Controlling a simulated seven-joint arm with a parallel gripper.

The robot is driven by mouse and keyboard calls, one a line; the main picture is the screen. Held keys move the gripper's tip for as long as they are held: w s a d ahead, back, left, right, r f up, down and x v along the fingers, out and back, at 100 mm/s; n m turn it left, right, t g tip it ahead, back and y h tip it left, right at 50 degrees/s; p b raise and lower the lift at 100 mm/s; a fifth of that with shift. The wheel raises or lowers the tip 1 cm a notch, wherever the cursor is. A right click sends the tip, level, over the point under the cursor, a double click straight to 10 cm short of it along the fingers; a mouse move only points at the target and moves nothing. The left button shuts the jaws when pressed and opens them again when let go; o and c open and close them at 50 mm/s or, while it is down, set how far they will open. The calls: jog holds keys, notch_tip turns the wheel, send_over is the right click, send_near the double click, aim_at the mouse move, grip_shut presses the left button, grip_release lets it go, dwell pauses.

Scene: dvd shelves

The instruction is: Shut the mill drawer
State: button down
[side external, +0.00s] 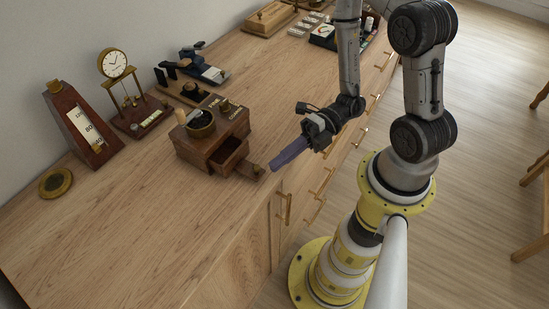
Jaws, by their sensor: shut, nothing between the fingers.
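The wooden mill (197,151) stands on the counter near its front edge, with a dark bowl-like top. Its small drawer (248,170) sticks out of the mill's front, towards the counter edge. A dark opening shows between the drawer front and the mill body. My gripper (273,167) has its long purple-grey fingers shut and empty. The fingertips are just to the right of the drawer front, pointing towards it. From this view I cannot tell whether they touch it.
A metronome (82,127), a brass clock (115,65) and a round brass disc (55,182) stand left of the mill. Dark items (195,72) stand behind it. The counter's front left (130,235) is clear. Drawer handles (285,205) line the cabinet's front.

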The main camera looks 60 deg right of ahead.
aim_at(232, 157)
jog(key=shift+w+a+f, duration=0.15)
jog(key=shift+w+a, duration=0.15)
jog(key=shift+w, duration=0.4)
jog(key=shift+w, duration=2.4)
